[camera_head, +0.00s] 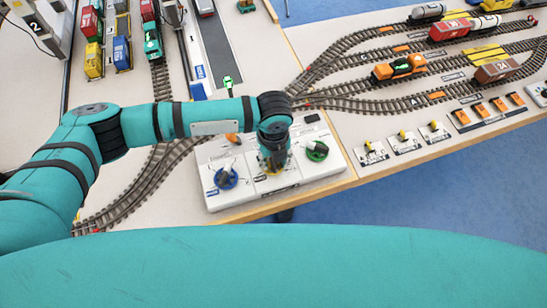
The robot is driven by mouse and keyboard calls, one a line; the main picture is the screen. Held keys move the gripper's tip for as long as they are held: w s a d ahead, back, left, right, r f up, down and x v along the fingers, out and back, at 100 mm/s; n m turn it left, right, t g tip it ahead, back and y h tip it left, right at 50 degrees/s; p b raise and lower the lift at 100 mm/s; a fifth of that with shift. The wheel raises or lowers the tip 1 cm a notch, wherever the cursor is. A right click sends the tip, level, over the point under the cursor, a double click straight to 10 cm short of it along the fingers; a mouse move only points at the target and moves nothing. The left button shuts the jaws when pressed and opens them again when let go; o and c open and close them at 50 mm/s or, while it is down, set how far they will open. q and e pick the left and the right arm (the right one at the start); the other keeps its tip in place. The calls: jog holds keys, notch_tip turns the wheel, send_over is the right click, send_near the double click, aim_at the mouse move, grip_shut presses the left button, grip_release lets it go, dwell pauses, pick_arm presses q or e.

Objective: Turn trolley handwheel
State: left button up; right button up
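A white control panel (240,194) at the table's front edge carries several controls. A blue handwheel (226,178) is on its left and a green handwheel (317,151) on its right. A yellow handwheel (269,172) lies between them, mostly hidden under my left gripper. The panel labels are too small to read, so I cannot tell which wheel is the trolley one. My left gripper (272,163) points down over the yellow handwheel, at or very close to it; its fingers are too small and hidden to judge contact or opening. My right gripper is not in view.
An orange knob (233,138) sits on the panel behind my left wrist. Model tracks with an orange locomotive (400,67) fill the right. Small yellow levers (403,137) and orange switches (480,111) line the front edge. Crane legs (42,28) and containers (94,58) stand at upper left.

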pick_arm(q)
jog(key=shift+r, duration=0.1)
notch_tip(320, 180, up, 12)
dwell(0.5)
dwell(1.0)
